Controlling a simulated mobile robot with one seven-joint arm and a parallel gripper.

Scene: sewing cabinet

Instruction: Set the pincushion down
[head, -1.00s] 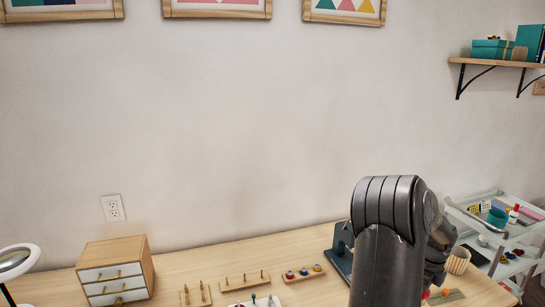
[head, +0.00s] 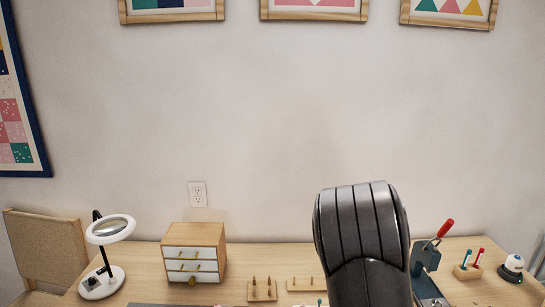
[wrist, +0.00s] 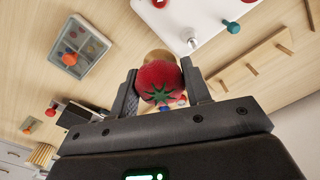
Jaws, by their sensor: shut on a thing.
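The pincushion (wrist: 160,78) is a red tomato shape with a green star-shaped leaf top, seen in the wrist view. My gripper (wrist: 161,88) is shut on it, with one dark finger on each side. A tan rounded thing shows just behind the pincushion, partly hidden by it. The pincushion looks held above the wooden tabletop (wrist: 115,20), but the gap is hard to judge. In the head view my arm stands in front, and neither the gripper nor the pincushion shows.
A white board (wrist: 205,12) with small coloured knobs and a wooden rack (wrist: 258,62) lie near the gripper. A grey tray (wrist: 88,70) is to the left. The head view shows a small drawer cabinet (head: 193,235), magnifier lamp (head: 110,228) and red-handled press (head: 425,258).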

